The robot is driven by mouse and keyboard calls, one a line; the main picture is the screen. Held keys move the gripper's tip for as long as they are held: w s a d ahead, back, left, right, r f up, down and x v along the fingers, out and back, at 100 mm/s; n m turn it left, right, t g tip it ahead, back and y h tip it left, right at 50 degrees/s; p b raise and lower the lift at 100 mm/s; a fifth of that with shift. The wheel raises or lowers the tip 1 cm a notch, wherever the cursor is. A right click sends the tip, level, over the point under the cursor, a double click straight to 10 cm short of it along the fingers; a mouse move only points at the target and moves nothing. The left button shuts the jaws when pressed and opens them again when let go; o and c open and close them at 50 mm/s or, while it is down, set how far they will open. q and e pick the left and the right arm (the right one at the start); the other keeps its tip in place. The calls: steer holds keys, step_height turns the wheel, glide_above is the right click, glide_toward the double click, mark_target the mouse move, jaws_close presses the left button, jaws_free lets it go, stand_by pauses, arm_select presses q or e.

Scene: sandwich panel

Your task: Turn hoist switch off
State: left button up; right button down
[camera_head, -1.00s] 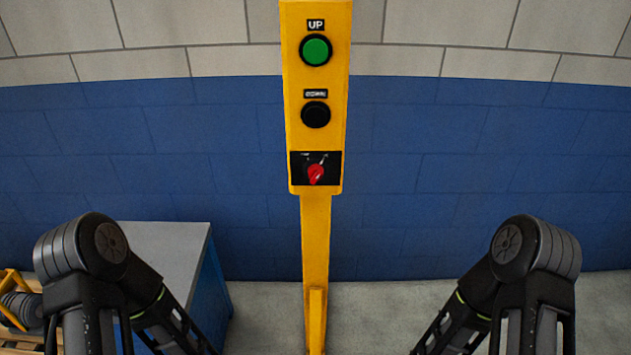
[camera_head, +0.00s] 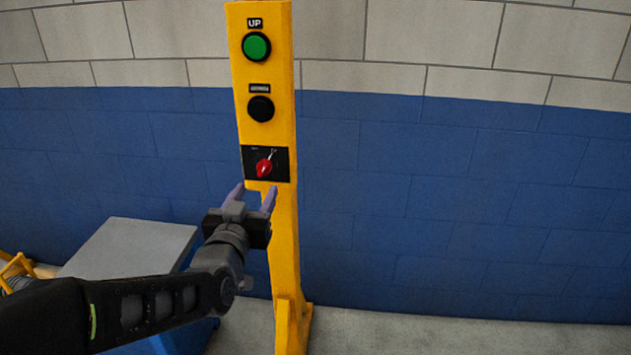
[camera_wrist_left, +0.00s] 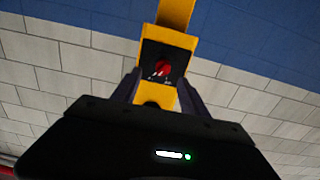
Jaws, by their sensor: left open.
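The hoist switch (camera_head: 264,167) is a red rotary knob on a black plate, low on the yellow control post (camera_head: 284,225). Its red handle is tilted toward the upper right in the head view. My left gripper (camera_head: 254,192) is open and empty, its two fingers pointing up just below the switch plate. In the left wrist view the red switch (camera_wrist_left: 162,67) shows beyond the gripper, upside down, between the two finger sides and apart from them. The lettering on the plate is too small to read. My right gripper is not in view.
Above the switch are a black button (camera_head: 261,108) and a green UP button (camera_head: 256,46). A grey-topped blue cabinet (camera_head: 135,245) stands left of the post, below my left arm. The blue and white block wall is behind. The floor right of the post is clear.

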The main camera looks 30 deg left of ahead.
mark_target(261, 173)
arm_select(q)
steer(key=x, duration=0.2)
steer(key=p+x, duration=0.1)
steer(key=x, duration=0.5)
steer(key=shift+s+a+r+p, duration=0.2)
steer(key=shift+a+p, duration=0.1)
steer(key=shift+a, duration=0.1)
steer(key=shift+c, duration=0.2)
jaws_close()
stand_by(0.4)
